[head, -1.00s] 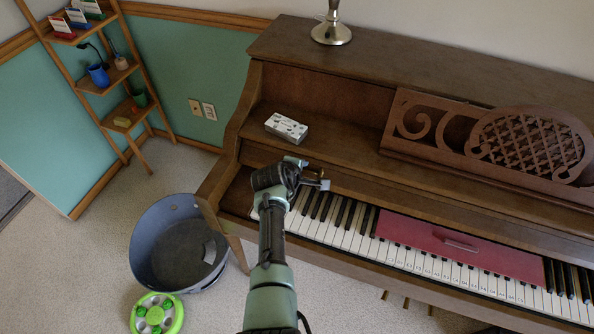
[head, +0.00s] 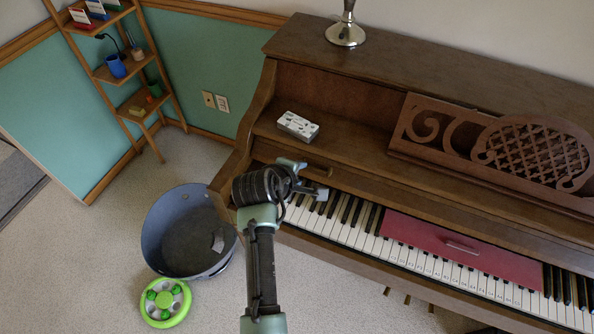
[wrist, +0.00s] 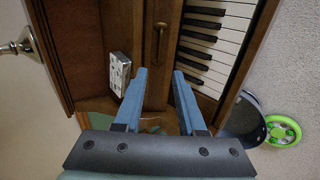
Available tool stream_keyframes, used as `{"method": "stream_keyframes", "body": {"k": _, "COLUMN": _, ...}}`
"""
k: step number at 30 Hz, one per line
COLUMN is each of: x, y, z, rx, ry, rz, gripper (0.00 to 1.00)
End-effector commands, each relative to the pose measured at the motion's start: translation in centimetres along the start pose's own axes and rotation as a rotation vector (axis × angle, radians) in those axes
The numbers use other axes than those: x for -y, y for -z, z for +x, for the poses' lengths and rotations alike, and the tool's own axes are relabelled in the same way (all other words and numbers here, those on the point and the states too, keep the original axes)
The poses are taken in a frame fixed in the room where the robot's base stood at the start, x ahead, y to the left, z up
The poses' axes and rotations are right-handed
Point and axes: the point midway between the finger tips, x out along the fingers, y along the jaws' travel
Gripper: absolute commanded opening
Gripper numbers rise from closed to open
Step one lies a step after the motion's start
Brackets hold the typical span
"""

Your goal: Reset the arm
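My gripper (wrist: 160,100) shows in the wrist view with its two blue fingers apart and nothing between them. In the head view my gripper (head: 318,190) is over the left end of the piano keys, partly hidden by my own wrist. The upright piano (head: 345,115) stands below and to the right of my arm. Its white and black keys (head: 345,228) lie below the gripper. I cannot tell how far above the keys the fingers are.
A white patterned box (head: 298,126) lies on the piano ledge. A red strip (head: 460,245) covers some keys. A lamp base (head: 345,33) stands on top. A grey tub (head: 185,235) and a green ring toy (head: 166,302) are on the floor. A wooden shelf (head: 115,70) stands at back left.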

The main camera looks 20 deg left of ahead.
Motion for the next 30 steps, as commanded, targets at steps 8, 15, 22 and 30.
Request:
{"method": "stream_keyframes", "body": {"k": 8, "x": 0.1, "y": 0.0, "z": -0.7, "rx": 0.000, "ry": 0.001, "rz": -0.001, "gripper": 0.40}}
{"method": "stream_keyframes", "body": {"k": 15, "x": 0.1, "y": 0.0, "z": -0.7, "rx": 0.000, "ry": 0.001, "rz": -0.001, "gripper": 0.40}}
{"method": "stream_keyframes", "body": {"k": 22, "x": -0.6, "y": 0.0, "z": -0.9, "rx": -0.005, "ry": -0.012, "rz": 0.015, "gripper": 0.40}}
{"method": "stream_keyframes", "body": {"k": 30, "x": -13.3, "y": -1.4, "z": -7.4, "rx": -0.153, "ry": -0.284, "rz": 0.368, "gripper": 0.40}}
